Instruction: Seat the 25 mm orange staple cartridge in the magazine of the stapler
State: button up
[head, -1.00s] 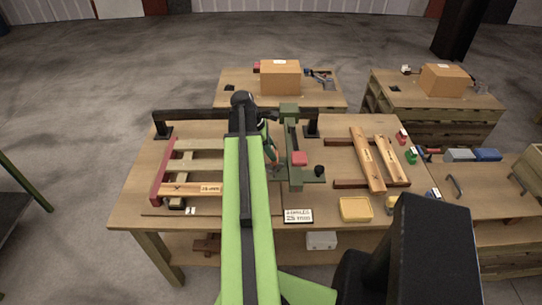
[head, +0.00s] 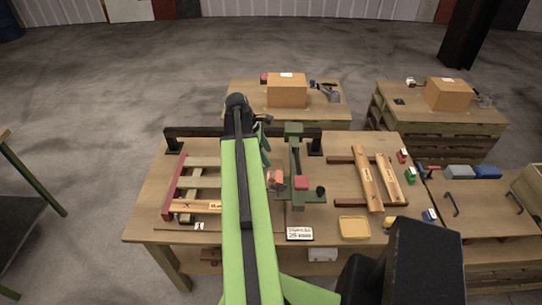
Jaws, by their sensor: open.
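The stapler (head: 296,160) is green, with a red block (head: 301,183) and a black knob on its base, and stands at the middle of the workbench. A small orange piece (head: 275,178), which looks like the staple cartridge, shows at the left side of the stapler beside my arm. Its left part is hidden by my arm, and I cannot tell whether it is in the magazine. My gripper (head: 265,150) hangs left of the stapler's upper part, beyond the orange piece and apart from it. It is open; its fingers are small and partly hidden.
A placard (head: 299,233) reading 25 mm and a yellow tray (head: 354,228) lie at the front. Small red (head: 402,156), green (head: 411,174) and blue (head: 430,215) pieces lie at the right edge. Wooden frames flank the stapler. A black rail (head: 195,133) crosses the back.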

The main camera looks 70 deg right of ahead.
jog(key=shift+o, duration=0.5)
jog(key=w+a+r+p, duration=0.1)
jog(key=w+r+p, duration=0.3)
jog(key=shift+w+a+r, duration=0.25)
jog(key=shift+w+a, duration=0.05)
jog(key=b, duration=1.2)
send_near(269, 174)
jog(key=x, duration=0.5)
jog(key=shift+s+f, duration=0.2)
jog(key=shift+f, duration=0.05)
jog(key=shift+r, duration=0.1)
jog(key=b+x, duration=0.5)
jog(key=shift+f, duration=0.2)
jog(key=shift+r, duration=0.15)
jog(key=c, duration=1.2)
notch_tip(269, 174, up, 10)
jog(key=p, duration=1)
jog(key=shift+r+p, duration=0.15)
jog(key=shift+p, duration=0.15)
